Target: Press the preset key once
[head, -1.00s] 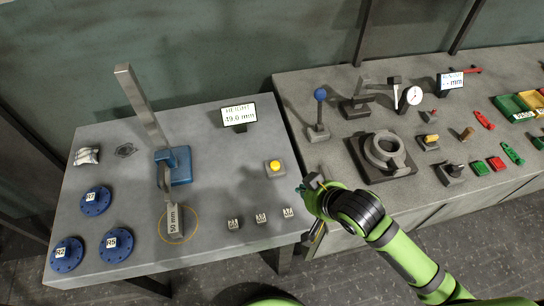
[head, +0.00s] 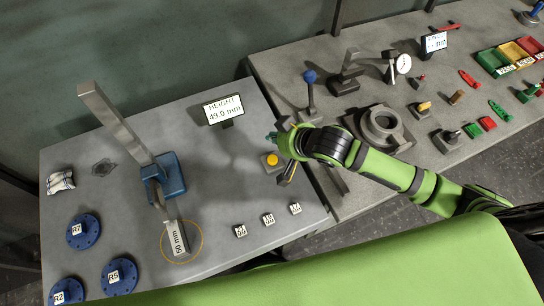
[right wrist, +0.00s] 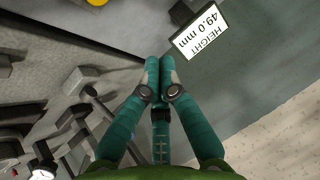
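A yellow round key (head: 272,158) sits on a small grey box on the left bench, in front of the height display (head: 223,110); it appears to be the preset key. The display reads 49.0 mm. My right gripper (head: 272,137) is beside the key in the head view, just behind it and slightly right. In the right wrist view its teal fingers (right wrist: 160,64) are together and empty. The key (right wrist: 97,2) shows there at the top edge, apart from the fingers. Contact is not visible. My left gripper is not in view.
A blue-based height gauge (head: 165,177) with a tall bar stands left, with a 50 mm block (head: 175,238) by it. Blue flanges (head: 83,232) lie front left; several small labelled blocks (head: 268,219) lie in front. A blue-knobbed lever (head: 310,77) stands on the right bench.

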